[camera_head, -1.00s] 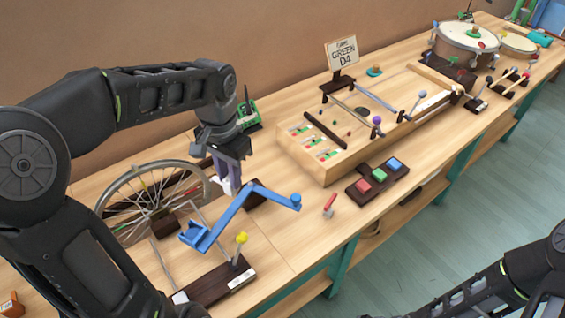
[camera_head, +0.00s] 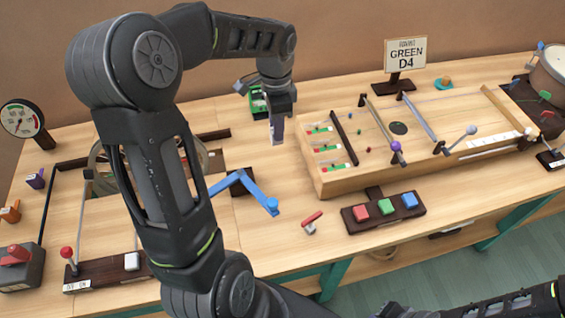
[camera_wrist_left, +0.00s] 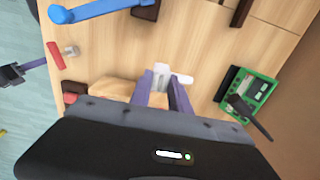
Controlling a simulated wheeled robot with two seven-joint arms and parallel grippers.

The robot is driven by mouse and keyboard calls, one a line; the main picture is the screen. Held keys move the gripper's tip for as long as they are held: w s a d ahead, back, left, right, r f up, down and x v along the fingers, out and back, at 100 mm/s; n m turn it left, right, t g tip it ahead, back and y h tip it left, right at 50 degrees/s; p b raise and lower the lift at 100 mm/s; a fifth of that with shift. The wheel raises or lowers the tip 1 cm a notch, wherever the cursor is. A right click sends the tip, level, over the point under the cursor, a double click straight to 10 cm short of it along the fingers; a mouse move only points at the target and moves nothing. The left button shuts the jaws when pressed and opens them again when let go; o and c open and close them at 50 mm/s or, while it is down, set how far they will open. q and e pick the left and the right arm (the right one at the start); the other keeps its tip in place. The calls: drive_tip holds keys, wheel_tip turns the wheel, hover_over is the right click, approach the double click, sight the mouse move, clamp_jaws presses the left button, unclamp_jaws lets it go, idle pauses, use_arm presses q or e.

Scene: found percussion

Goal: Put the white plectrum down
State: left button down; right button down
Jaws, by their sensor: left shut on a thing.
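My left gripper (camera_head: 277,138) hangs over the bare wood just left of the long wooden string box (camera_head: 322,187). In the left wrist view its two purple-grey fingers (camera_wrist_left: 165,84) are shut on the white plectrum (camera_wrist_left: 183,79), a small pale piece showing at the fingertips. In the head view the plectrum is too small to make out. I cannot tell whether it touches the bench.
A sign (camera_head: 404,55) stands behind. Bare wood surrounds the gripper.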

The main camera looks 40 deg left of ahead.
sight(277, 143)
use_arm(q)
drive_tip(key=shift+s+a, duration=0.1)
drive_tip(key=shift+f+p, duration=0.3)
drive_tip(key=shift+f, duration=2.85)
drive_tip(key=shift+f, duration=1.85)
drive_tip(key=shift+f, duration=0.1)
